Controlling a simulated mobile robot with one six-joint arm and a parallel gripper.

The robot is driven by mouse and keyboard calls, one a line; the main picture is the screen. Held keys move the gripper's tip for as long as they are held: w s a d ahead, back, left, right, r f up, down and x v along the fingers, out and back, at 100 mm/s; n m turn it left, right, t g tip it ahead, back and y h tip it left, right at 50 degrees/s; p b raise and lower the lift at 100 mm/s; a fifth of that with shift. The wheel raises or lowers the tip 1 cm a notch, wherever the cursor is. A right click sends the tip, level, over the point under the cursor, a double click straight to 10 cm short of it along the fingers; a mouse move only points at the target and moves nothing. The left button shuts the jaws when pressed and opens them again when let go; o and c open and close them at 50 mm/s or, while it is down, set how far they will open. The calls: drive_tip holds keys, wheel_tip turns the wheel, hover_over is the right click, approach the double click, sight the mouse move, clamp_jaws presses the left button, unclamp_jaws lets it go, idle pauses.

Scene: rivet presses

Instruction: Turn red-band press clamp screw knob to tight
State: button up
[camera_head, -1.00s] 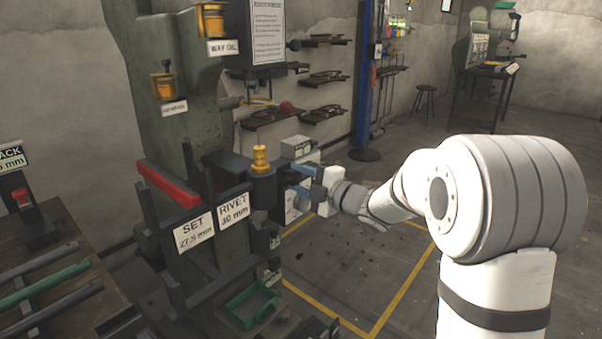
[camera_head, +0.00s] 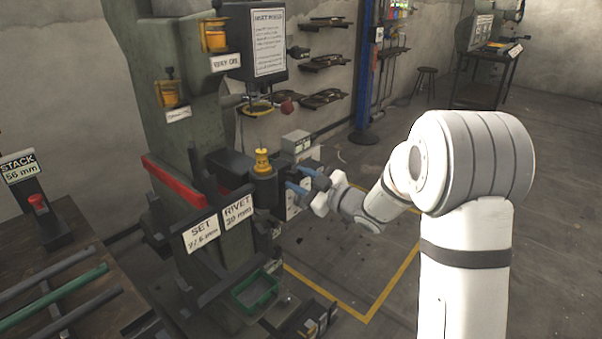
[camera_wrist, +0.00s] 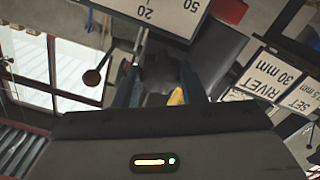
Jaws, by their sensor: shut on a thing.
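The green press with the red band (camera_head: 175,181) stands at left centre in the head view. A dark cylinder with a yellow top (camera_head: 262,160) sits on its front. My gripper (camera_head: 296,180) is at the right side of this press head, its blue fingers reaching in from the right. In the wrist view, the fingers (camera_wrist: 160,92) are closed about a dark, shadowed knob (camera_wrist: 160,72), which I take to be the clamp screw knob. The knob is mostly hidden by the fingers in the head view, and no tight mark is readable.
SET (camera_head: 201,234) and RIVET (camera_head: 237,208) signs stand at the press front. A green tray (camera_head: 254,290) lies below. A grey box (camera_head: 296,143) sits behind my gripper. A bench with rods (camera_head: 60,290) is at left. Floor at right is open, with yellow lines.

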drive_tip(key=shift+m+p, duration=0.7)
drive_tip(key=shift+m, duration=0.5)
drive_tip(key=o, duration=1)
drive_tip(key=v, duration=0.7)
drive_tip(key=shift+s+d+p, duration=0.25)
drive_tip(key=shift+s+p, duration=0.05)
